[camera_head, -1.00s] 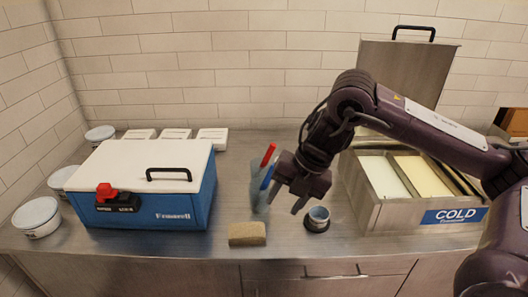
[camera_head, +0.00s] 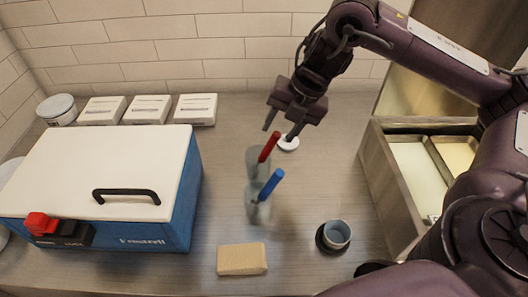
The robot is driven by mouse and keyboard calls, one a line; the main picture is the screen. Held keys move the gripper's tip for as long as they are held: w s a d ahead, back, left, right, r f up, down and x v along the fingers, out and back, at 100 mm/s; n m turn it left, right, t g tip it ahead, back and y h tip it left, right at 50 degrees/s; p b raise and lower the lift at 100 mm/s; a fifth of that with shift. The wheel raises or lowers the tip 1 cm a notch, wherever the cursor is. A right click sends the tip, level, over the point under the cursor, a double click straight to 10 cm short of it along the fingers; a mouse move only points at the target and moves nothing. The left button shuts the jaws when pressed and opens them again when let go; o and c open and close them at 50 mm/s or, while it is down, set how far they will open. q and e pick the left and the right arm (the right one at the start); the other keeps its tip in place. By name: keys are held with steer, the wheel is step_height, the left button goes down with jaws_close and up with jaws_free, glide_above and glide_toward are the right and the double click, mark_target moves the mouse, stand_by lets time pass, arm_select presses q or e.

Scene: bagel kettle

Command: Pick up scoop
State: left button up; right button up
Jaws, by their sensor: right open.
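Two clear scoops stand near the middle of the counter, one with a red handle (camera_head: 269,147) and one with a blue handle (camera_head: 270,185). Their see-through grey bodies are faint, and I cannot tell exactly how they rest. My right gripper (camera_head: 281,127) is open and empty, with its fingers pointing down. My left gripper is out of view.
A blue cooler with a white lid (camera_head: 100,165) stands left. A tan sponge (camera_head: 242,259) and a small blue-grey cup (camera_head: 337,234) sit in front. An open metal bin (camera_head: 386,185) stands right. White boxes (camera_head: 148,109) line the back. Counter between scoops and bin is mostly clear.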

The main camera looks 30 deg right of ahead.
mark_target(272, 142)
steer(key=shift+a+f+b, duration=0.25)
steer(key=shift+f+b, duration=0.1)
steer(key=shift+f, duration=0.4)
steer(key=x, duration=0.4)
steer(key=shift+w+d+f, duration=0.2)
steer(key=shift+w+f, duration=0.05)
steer(key=shift+w, duration=0.1)
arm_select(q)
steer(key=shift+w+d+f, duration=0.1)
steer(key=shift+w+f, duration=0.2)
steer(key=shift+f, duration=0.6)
arm_select(e)
jaws_close()
